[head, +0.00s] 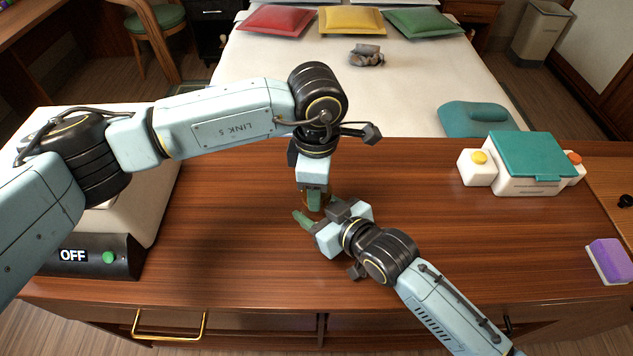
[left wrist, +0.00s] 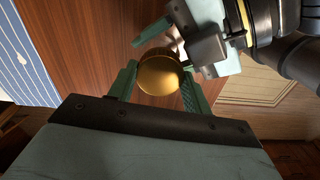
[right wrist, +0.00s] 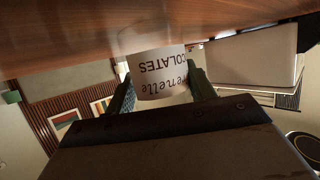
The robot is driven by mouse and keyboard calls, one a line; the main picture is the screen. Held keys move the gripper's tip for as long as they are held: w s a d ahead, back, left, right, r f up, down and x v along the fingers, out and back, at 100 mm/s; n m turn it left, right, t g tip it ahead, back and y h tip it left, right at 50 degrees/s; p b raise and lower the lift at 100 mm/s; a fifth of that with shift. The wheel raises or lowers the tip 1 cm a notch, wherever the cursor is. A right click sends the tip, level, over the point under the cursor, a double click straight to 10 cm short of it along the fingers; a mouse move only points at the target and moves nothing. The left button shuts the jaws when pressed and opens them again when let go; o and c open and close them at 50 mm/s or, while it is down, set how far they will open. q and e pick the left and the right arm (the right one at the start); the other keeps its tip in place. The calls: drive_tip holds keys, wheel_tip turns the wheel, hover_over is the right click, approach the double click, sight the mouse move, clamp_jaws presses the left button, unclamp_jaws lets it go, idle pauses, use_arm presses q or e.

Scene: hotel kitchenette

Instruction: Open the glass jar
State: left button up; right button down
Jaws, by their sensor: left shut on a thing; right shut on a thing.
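The glass jar stands upright on the wooden counter. In the head view it is almost wholly hidden by my grippers. Its round gold lid (left wrist: 160,73) shows in the left wrist view between the fingers of my left gripper (head: 314,203), which points down from above and is shut on the lid. The jar's pale printed label (right wrist: 157,73) shows upside down in the right wrist view, reading partly "COLATES". My right gripper (head: 318,218) reaches in from the side and is shut on the jar's body, below the left one. Whether the lid is loose cannot be told.
A teal-lidded white box (head: 528,160) with a yellow and an orange knob stands at the right. A purple and white block (head: 608,261) lies near the right edge. A white appliance marked OFF (head: 75,256) stands at the left. The counter around my grippers is clear.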

use_arm(q)
drive_tip(key=o, duration=1.1)
